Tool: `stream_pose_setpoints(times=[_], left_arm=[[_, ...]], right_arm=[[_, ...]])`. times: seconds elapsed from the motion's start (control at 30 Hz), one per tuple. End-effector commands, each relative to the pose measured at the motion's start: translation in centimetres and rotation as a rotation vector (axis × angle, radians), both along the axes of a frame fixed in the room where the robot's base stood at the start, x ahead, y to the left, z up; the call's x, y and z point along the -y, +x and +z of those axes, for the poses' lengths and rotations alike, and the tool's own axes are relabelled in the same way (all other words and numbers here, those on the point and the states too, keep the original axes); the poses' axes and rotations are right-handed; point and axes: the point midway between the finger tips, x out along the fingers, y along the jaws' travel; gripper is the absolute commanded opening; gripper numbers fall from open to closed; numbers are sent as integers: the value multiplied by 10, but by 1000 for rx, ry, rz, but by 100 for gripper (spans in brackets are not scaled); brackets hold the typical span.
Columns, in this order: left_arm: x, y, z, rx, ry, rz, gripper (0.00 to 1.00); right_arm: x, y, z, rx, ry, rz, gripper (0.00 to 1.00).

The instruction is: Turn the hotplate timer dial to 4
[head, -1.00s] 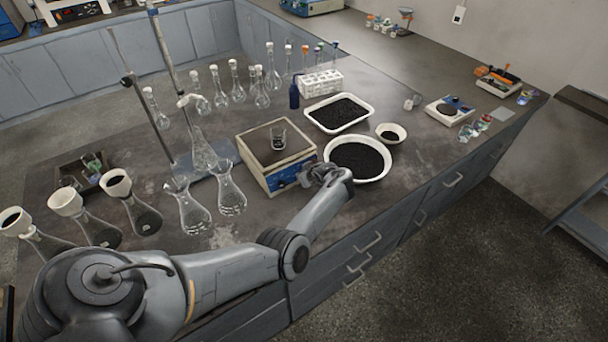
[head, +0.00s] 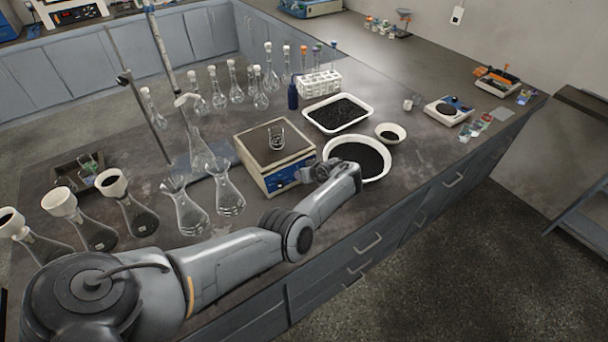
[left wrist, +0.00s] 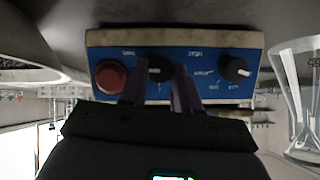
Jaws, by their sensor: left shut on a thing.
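The hotplate (head: 268,143) is a cream box with a dark top and a blue front panel (head: 281,182). In the left wrist view its blue panel (left wrist: 204,80) carries a red round button (left wrist: 110,77), a middle black dial (left wrist: 159,68) and another black dial (left wrist: 236,70) with a white pointer mark. The panel lettering is too small to read. My left gripper (left wrist: 159,84) has its two fingers on either side of the middle dial and is shut on it. In the head view the left gripper (head: 306,174) is at the panel's right end. My right gripper is out of view.
A glass beaker (head: 276,138) stands on the hotplate. A white bowl of black grains (head: 383,172) sits close beside my left gripper. Glass flasks (head: 226,195) stand left of the hotplate. A white tray of grains (head: 338,113) lies behind.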

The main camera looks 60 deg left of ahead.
Motion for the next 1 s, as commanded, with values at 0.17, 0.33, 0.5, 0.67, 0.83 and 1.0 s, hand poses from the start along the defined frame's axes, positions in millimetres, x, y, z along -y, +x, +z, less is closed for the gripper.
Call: stream_pose_setpoints(times=[0.17,0.33,0.5,0.67,0.83,1.0], left_arm=[[0,0,-1,-1,0,-1,51],[0,0,-1,-1,0,-1,57],[1,0,1,0,0,-1,57],[9,2,10,1,0,-2,57],[27,3,27,1,-1,-3,57],[49,5,48,2,0,-2,57]], right_arm=[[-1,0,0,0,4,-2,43],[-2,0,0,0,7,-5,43],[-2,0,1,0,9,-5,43],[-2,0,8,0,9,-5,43],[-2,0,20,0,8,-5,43],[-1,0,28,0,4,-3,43]])
